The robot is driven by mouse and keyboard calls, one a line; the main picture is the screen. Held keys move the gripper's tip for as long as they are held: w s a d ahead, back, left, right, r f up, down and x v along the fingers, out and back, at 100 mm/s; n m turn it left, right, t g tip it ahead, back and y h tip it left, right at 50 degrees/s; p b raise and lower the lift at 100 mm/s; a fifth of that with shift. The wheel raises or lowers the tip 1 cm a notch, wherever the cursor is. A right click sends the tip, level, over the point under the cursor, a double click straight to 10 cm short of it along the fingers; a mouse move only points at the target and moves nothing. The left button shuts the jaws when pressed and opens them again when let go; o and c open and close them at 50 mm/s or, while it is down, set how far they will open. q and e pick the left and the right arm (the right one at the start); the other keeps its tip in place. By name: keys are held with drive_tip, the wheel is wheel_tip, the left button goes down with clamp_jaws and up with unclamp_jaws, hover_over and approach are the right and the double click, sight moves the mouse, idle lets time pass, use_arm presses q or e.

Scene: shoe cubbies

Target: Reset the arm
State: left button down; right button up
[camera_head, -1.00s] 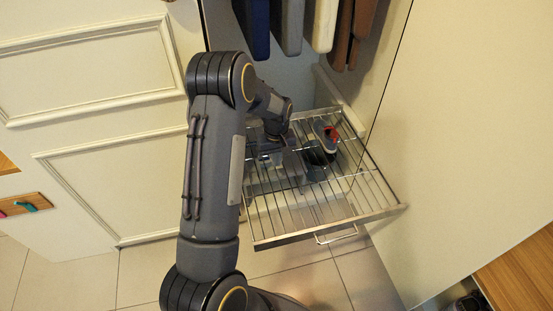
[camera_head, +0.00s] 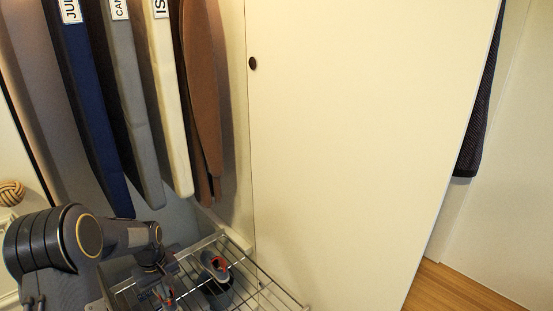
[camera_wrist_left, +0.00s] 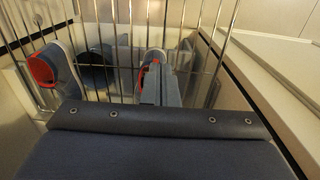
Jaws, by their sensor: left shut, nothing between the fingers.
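My left arm comes in from the lower left in the head view, and its left gripper (camera_head: 166,295) is low over the wire rack, partly cut off by the lower edge. The gripper is shut and empty. A grey shoe with a red-lined opening (camera_head: 214,266) stands on the rack just right of the gripper. In the left wrist view the red-lined shoe (camera_wrist_left: 42,70) is at the left, behind upright wires. My right gripper is in neither view.
The pull-out wire rack (camera_head: 262,280) sits below hanging garments, blue (camera_head: 85,110), grey (camera_head: 132,100), white (camera_head: 170,100) and brown (camera_head: 200,100). A large cream panel (camera_head: 350,140) stands right of the rack. Wooden floor (camera_head: 455,290) shows at the lower right.

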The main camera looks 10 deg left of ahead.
use_arm(q)
drive_tip(key=s+d+r+m+t+h, duration=0.1)
drive_tip(key=s+d+r+m+t, duration=0.1)
drive_tip(key=s+d+r, duration=0.35)
drive_tip(key=s+d+r+m+t+h, duration=0.1)
drive_tip(key=s+d+r+m, duration=0.15)
drive_tip(key=s+r, duration=0.6)
drive_tip(key=s+d+r+m+t+h, duration=0.2)
drive_tip(key=s+d+r+m+t, duration=0.15)
drive_tip(key=s+d, duration=0.7)
wheel_tip(320, 180, up, 22)
drive_tip(key=s+a+g+p, duration=0.1)
drive_tip(key=p, duration=2.1)
drive_tip(key=shift+r, duration=0.2)
